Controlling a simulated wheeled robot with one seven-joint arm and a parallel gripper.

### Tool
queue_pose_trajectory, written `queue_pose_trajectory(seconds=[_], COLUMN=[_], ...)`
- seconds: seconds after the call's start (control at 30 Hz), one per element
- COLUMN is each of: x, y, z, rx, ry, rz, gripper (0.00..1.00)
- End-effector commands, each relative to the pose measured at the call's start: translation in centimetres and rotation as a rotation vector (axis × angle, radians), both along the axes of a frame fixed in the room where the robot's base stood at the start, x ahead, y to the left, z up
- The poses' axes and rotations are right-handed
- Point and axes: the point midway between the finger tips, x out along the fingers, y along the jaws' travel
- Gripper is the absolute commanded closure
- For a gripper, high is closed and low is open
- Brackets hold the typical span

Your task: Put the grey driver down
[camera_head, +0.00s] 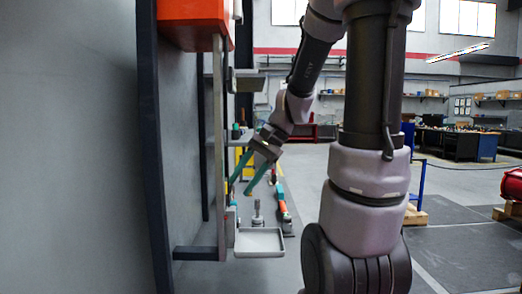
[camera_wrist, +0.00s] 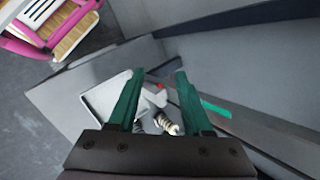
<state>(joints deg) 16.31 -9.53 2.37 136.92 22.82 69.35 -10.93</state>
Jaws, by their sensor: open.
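My gripper (camera_head: 240,189) has two teal fingers spread apart, pointing down and left above a small tray. In the wrist view the open fingers (camera_wrist: 160,72) have nothing clamped between their tips. A small grey upright piece (camera_head: 257,214), perhaps the grey driver, shows just above the tray's back edge, below and apart from the fingers. I cannot tell whether it stands in the tray or behind it. In the wrist view a pale ribbed piece (camera_wrist: 166,124) lies low between the fingers; I cannot tell whether it is the same thing.
The shallow pale tray (camera_head: 260,252) sits beside a grey post (camera_head: 219,140); it also shows in the wrist view (camera_wrist: 97,98). An orange and dark tool (camera_head: 284,212) is right of the grey piece. An orange box (camera_head: 190,22) is above. A grey wall closes the left; open floor lies right.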

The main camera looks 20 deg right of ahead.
Motion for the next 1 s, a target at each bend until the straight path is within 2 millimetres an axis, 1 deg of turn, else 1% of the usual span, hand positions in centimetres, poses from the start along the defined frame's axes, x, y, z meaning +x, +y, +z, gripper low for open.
queue_pose_trajectory(seconds=[0.03, 0.2, 0.3, 0.43, 0.6, 1.0], x=[-1.2, -4.4, -5.9, -7.1, -7.7, -7.7], y=[0.3, -0.1, -0.6, -1.1, -1.5, -1.5], z=[1.2, 4.5, 6.2, 8.0, 8.9, 8.9], rx=[-0.072, -0.302, -0.407, -0.495, -0.542, -0.544], ry=[-0.066, -0.279, -0.400, -0.518, -0.582, -0.585], rz=[0.043, 0.152, 0.194, 0.223, 0.237, 0.236], gripper=[0.50, 0.50, 0.50, 0.50, 0.50, 0.50])
